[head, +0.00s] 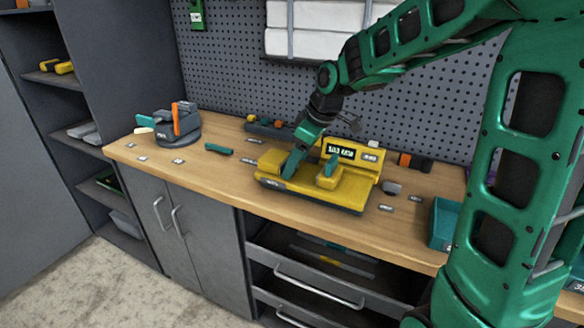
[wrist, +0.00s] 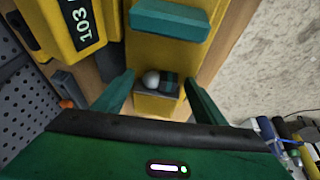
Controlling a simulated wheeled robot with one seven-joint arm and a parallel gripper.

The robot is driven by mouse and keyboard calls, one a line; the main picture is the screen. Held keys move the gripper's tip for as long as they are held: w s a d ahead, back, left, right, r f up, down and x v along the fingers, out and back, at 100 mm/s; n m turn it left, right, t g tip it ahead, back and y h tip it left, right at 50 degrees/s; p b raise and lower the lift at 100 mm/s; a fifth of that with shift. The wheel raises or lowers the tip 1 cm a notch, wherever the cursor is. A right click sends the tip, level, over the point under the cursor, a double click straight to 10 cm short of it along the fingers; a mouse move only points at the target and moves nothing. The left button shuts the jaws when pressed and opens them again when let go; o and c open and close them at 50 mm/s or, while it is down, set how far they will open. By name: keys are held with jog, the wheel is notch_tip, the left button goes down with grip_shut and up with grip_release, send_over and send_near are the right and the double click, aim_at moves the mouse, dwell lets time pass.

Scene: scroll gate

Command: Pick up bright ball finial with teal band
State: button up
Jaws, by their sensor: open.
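The bright ball finial (wrist: 151,79) shows as a small whitish ball with a teal band (wrist: 169,84) beside it. It sits on a yellow block of the yellow fixture (wrist: 172,50) in the wrist view. My gripper (wrist: 159,80) is open, with one finger on either side of the finial and a gap at each side. In the head view my gripper (head: 291,164) is down over the left part of the yellow fixture (head: 310,192), and the finial is hidden there.
A teal bar (wrist: 170,20) crosses the fixture near the fingers. A display housing (head: 352,154) stands behind. On the wooden bench, a grey vise (head: 177,127) and a teal piece (head: 218,149) lie left, and a teal bin (head: 443,224) stands right. Pegboard rises behind the bench.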

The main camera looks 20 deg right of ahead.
jog(key=c, duration=1.3)
jog(key=shift+r, duration=0.1)
